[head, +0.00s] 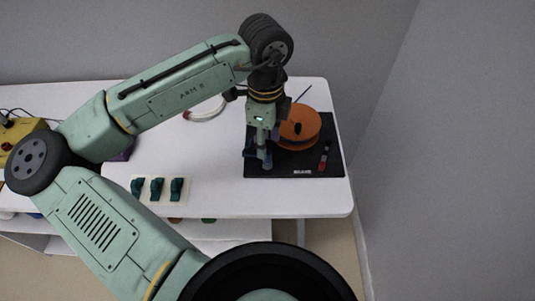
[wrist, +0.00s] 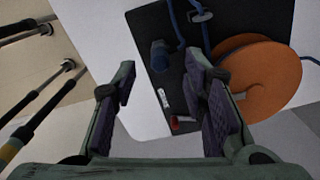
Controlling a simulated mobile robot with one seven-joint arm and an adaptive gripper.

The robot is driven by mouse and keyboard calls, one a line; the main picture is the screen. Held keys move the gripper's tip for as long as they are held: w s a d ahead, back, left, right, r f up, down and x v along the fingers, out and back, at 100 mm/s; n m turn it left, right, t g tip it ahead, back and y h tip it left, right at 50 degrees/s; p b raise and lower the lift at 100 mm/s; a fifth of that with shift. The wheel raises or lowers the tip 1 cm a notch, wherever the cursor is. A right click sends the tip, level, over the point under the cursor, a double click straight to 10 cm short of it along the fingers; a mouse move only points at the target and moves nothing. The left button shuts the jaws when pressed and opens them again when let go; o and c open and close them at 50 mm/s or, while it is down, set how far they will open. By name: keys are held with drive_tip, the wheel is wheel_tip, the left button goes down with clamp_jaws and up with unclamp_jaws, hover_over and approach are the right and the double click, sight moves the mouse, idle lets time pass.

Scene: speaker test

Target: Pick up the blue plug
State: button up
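The blue plug (wrist: 160,57) shows in the wrist view as a short dark blue cylinder against the black mat (wrist: 141,18). My gripper (wrist: 162,72) is open, one finger on each side of the picture. The plug shows in the gap between the fingertips, toward the far end; I see no finger touching it. In the head view my gripper (head: 260,155) points down over the left part of the black mat (head: 309,167). The plug cannot be told apart from the fingers there.
An orange spool (head: 300,127) lies on the mat right of my gripper, with a blue cable (wrist: 176,25) near it. A red and black tool (head: 324,156) lies at the mat's right. Several teal pieces (head: 157,188) sit at the white table's (head: 225,197) front. A wall stands right.

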sight(267, 159)
wheel_tip(267, 159, down, 4)
drive_tip(key=shift+s+d+f+p, duration=0.15)
drive_tip(key=shift+f+p, duration=0.1)
drive_tip(key=shift+p, duration=0.2)
clamp_jaws()
